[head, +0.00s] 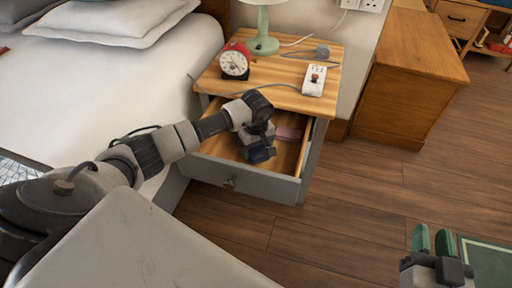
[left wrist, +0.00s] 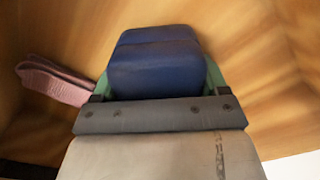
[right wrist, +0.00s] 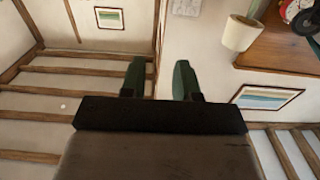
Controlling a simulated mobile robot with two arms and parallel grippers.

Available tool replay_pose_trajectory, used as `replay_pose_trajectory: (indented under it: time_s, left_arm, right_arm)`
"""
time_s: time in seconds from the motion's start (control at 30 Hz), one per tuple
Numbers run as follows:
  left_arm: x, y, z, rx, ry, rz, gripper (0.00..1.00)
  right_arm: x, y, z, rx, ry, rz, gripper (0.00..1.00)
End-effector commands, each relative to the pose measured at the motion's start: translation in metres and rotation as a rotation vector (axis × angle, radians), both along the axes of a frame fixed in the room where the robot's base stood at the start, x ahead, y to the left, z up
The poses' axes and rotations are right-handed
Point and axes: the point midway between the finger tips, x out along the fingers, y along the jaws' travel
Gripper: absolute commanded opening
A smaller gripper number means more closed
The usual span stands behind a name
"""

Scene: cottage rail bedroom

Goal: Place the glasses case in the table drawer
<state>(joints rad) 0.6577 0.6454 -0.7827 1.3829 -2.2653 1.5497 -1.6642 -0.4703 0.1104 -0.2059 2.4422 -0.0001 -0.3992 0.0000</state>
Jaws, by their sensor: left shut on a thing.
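The glasses case (left wrist: 155,62) is dark blue and sits between the green fingers of my left gripper (left wrist: 155,80). In the head view the left gripper (head: 258,150) reaches down into the open table drawer (head: 240,183), and a bit of the blue case (head: 262,155) shows below it. The left gripper is shut on the case. The drawer's wooden inside surrounds the case in the left wrist view; whether the case touches the drawer floor I cannot tell. My right gripper (head: 433,240) is open and empty at the lower right, away from the table.
A folded pink cloth-like item (head: 289,133) lies in the drawer beside the case. On the bedside table (head: 275,92) stand a red alarm clock (head: 235,63), a green lamp (head: 262,42) and a white device (head: 314,80). The bed (head: 100,95) is at left; a wooden cabinet (head: 410,80) stands at right.

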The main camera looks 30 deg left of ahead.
Motion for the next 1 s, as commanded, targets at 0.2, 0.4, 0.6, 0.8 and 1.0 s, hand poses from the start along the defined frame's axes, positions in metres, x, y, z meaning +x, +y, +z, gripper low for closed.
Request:
replay_pose_trajectory:
  time_s: [0.2, 0.4, 0.6, 0.8, 1.0]
  left_arm:
    - [0.0, 0.0, -0.001, 0.0, -0.001, 0.0, 0.48]
    - [0.0, 0.0, -0.003, 0.0, -0.001, 0.001, 0.48]
    - [0.0, 0.0, -0.003, 0.0, 0.0, 0.001, 1.0]
    - [0.0, 0.0, -0.003, 0.0, 0.0, 0.001, 1.0]
    - [0.0, 0.0, 0.002, 0.0, 0.0, 0.0, 1.0]
  right_arm:
    - [0.0, 0.0, 0.001, 0.003, -0.012, 0.0, 0.31]
    - [0.001, 0.002, 0.007, 0.014, -0.056, 0.003, 0.31]
    - [0.001, 0.002, 0.01, 0.018, -0.069, 0.004, 0.31]
    - [0.001, 0.002, 0.009, 0.017, -0.065, 0.004, 0.31]
    - [0.0, -0.001, -0.001, -0.003, 0.013, -0.002, 0.31]
